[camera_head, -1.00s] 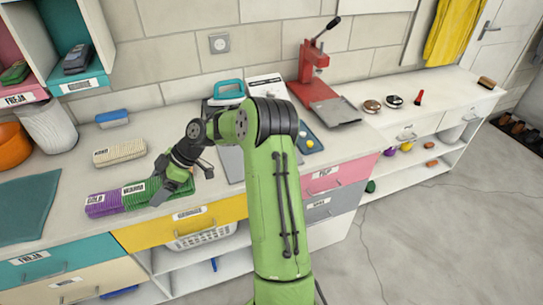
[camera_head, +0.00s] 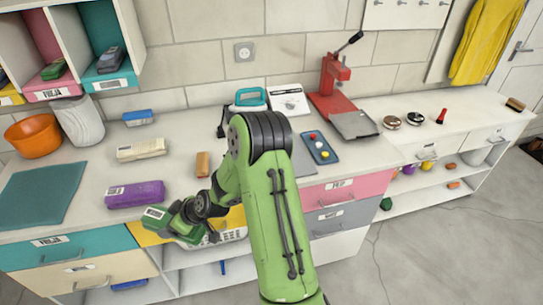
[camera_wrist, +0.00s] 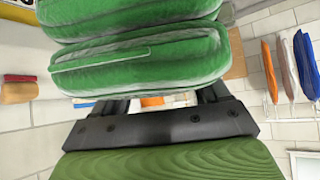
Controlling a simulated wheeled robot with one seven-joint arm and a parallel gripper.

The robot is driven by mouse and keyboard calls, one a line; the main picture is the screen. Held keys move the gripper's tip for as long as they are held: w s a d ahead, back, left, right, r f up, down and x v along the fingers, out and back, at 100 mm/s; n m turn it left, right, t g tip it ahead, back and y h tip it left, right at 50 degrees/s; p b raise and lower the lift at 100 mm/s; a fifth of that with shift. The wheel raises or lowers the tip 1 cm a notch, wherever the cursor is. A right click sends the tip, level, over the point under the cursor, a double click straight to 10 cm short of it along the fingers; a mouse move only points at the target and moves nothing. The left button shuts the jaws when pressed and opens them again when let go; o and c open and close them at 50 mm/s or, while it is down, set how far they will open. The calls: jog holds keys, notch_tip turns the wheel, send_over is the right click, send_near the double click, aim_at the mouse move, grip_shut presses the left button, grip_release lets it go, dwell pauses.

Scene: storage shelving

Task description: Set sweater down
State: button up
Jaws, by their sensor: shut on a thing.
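The sweater, a thick green folded bundle, fills the top of the wrist view (camera_wrist: 140,62); in the head view it shows in part, with a pale label, at the counter's front edge (camera_head: 157,221). My gripper (camera_head: 184,224) is shut on it. In the wrist view the dark fingers run up to the bundle and their tips are hidden by it. In the head view the bundle appears in front of the yellow drawer, and I cannot tell how far it is above the counter.
A purple folded bundle (camera_head: 135,194) lies on the counter just behind and left. A cream bundle (camera_head: 141,149), a brown block (camera_head: 203,164) and a teal mat (camera_head: 42,195) lie nearby. Open cubbies (camera_head: 66,91) stand at upper left. Counter around the purple bundle is partly clear.

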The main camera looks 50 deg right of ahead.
jog(key=a+f+m+h, duration=0.3)
jog(key=a+f+m, duration=0.1)
jog(key=f, duration=0.2)
jog(key=shift+s+m+t+h, duration=0.15)
jog(key=shift+m+t+h, duration=0.25)
